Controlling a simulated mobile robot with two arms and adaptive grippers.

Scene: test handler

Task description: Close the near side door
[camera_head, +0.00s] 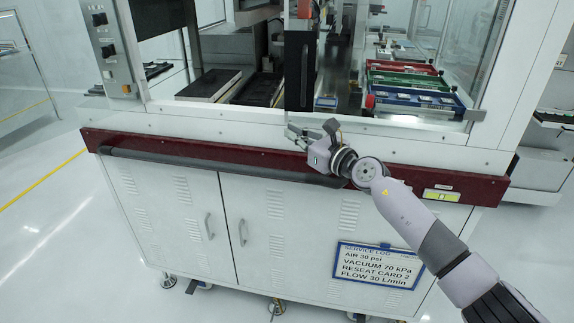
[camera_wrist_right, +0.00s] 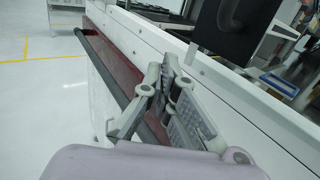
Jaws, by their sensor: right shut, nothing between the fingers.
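The near side of the white test handler fills the head view. A narrow upright panel with a dark face (camera_head: 301,70) stands in its upper opening; I cannot tell for sure whether this is the near side door. A dark panel (camera_wrist_right: 243,18) also shows at the top of the right wrist view. My left gripper is not in view.
A dark bar (camera_head: 220,166) runs along the red band (camera_head: 440,181). Dark trays (camera_head: 208,84) lie left in the opening; red, green and blue trays (camera_head: 412,98) lie right. Lower cabinet doors (camera_head: 275,225) are shut. A service sign (camera_head: 377,266) hangs below. Floor at left is clear.

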